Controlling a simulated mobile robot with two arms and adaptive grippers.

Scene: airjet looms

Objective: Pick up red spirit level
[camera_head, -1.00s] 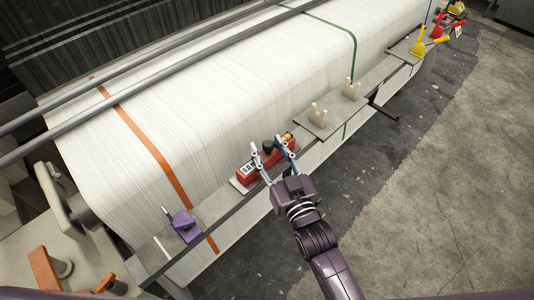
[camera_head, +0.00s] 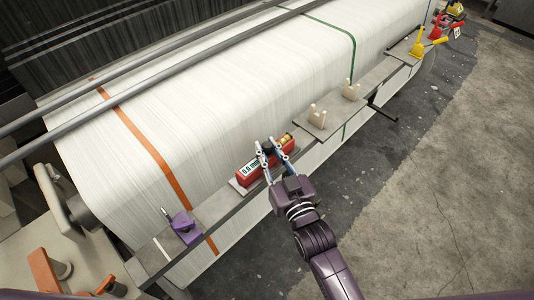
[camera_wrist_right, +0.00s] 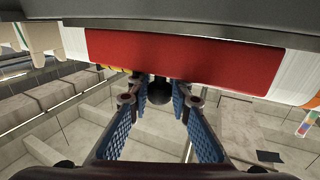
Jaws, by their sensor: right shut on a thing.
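The red spirit level (camera_head: 252,172) lies on a narrow grey ledge along the front of the loom, with a small display at its left end and a yellowish part at its right end. My right gripper (camera_head: 267,148) is at its middle, with the fingers closed in on a black knob on the level. In the right wrist view the red body (camera_wrist_right: 185,55) spans the top, and the blue-padded fingers (camera_wrist_right: 160,95) sit on either side of the black knob. The level appears to rest on the ledge. My left gripper is not in view.
A purple object (camera_head: 186,228) sits on the ledge to the left. Beige brackets (camera_head: 318,116) stand to the right, with yellow (camera_head: 417,46) and red items farther along. White yarn (camera_head: 215,90) fills the space behind. The floor (camera_head: 440,170) at right is clear.

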